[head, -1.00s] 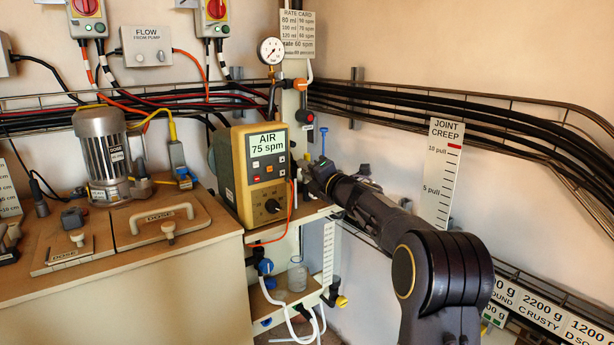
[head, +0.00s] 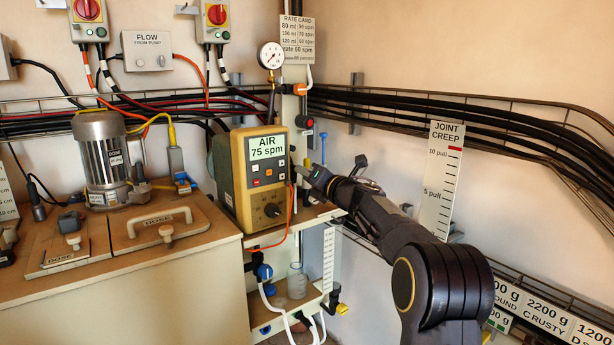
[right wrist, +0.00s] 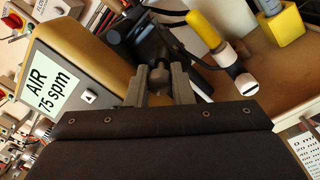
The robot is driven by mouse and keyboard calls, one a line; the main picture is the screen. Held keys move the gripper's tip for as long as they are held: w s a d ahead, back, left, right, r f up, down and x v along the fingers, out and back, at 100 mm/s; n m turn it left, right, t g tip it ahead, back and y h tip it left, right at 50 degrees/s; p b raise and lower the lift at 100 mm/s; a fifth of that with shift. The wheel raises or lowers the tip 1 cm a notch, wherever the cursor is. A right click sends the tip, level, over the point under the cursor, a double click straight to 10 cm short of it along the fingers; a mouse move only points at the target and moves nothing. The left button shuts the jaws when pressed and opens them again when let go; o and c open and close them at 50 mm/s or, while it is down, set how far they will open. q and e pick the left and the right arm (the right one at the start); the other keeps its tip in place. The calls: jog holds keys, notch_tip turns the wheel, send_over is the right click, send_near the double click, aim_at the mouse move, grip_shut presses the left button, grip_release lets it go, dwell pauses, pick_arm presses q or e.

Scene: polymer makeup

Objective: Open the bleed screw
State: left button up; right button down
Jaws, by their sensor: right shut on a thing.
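My right gripper (head: 308,172) reaches in from the right, just beside the yellow pump unit (head: 232,190) reading "AIR 75 spm". In the right wrist view its two grey fingers (right wrist: 160,87) are closed around a small dark round-headed piece, which appears to be the bleed screw (right wrist: 159,75). A black block (right wrist: 147,38) lies directly behind it. In the head view the screw is too small and hidden by the gripper to make out. My left gripper is not in view.
A yellow-handled part with a white tip (right wrist: 203,30) is close to the fingers. A pressure gauge (head: 271,55) sits above the pump unit. A glass beaker (head: 297,281) stands on the lower shelf. Black cables (head: 440,125) run along the wall behind my arm.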

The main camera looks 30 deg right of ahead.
jog(key=c, duration=1.3)
grip_release()
jog(key=shift+s+d+f, duration=0.1)
jog(key=shift+s+d, duration=0.05)
jog(key=shift+s, duration=1.15)
jog(key=shift+s+d+f, duration=0.1)
jog(key=shift+s+d, duration=0.1)
jog(key=shift+s, duration=1.1)
jog(key=shift+s+d, duration=0.15)
jog(key=shift+s, duration=1.15)
